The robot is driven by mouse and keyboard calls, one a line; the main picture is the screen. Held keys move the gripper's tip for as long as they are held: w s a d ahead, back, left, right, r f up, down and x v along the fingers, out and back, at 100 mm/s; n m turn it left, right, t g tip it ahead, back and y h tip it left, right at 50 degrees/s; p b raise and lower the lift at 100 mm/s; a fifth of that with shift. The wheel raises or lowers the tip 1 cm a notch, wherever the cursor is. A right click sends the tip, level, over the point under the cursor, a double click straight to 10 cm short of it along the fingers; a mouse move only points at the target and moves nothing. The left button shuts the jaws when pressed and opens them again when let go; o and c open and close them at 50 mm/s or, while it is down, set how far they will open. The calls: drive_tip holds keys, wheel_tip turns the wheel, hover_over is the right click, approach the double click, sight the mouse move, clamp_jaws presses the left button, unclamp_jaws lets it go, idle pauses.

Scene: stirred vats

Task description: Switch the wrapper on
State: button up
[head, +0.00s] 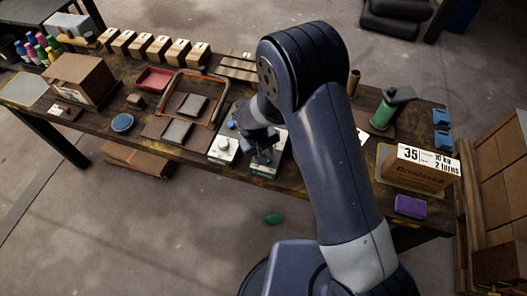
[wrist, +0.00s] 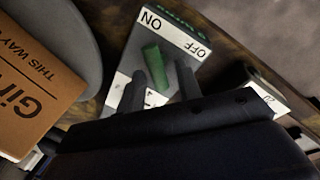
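In the wrist view a grey switch box with a white label strip (wrist: 172,33) reading ON and OFF carries a green lever (wrist: 155,66). ON is toward the upper left and OFF toward the right. My gripper (wrist: 159,82) is open, with one dark finger on each side of the lever's near end; contact is unclear. A "1" shows on the box near the fingers. In the head view my gripper (head: 262,155) is low over the bench's front edge, largely hiding this box. No wrapper name is readable.
A white-topped box with a knob (head: 222,148) stands just left of my gripper. Trays inside an orange frame (head: 194,97) lie farther left. A cardboard box marked 35 (head: 415,172) and a green spool (head: 383,115) are at right. A green piece (head: 273,218) lies on the floor.

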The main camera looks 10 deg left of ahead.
drive_tip(key=shift+o, duration=0.4)
drive_tip(key=shift+r, duration=0.1)
wheel_tip(320, 180, up, 10)
drive_tip(key=s+a+b, duration=0.1)
drive_tip(key=shift+s+a+r+b, duration=0.2)
drive_tip(key=shift+a+b, duration=0.1)
drive_tip(key=f, duration=0.3)
drive_tip(key=w+d+f+p, duration=0.1)
drive_tip(key=f, duration=0.6)
drive_tip(key=shift+w+d+f+p, duration=0.15)
drive_tip(key=shift+d+p, duration=0.2)
drive_tip(key=shift+w+p, duration=0.1)
drive_tip(key=shift+p, duration=0.35)
drive_tip(key=shift+f+m, duration=0.15)
drive_tip(key=shift+m, duration=0.25)
drive_tip(key=shift+f+n+b, duration=0.15)
drive_tip(key=shift+n+b, duration=0.15)
drive_tip(key=shift+b, duration=0.3)
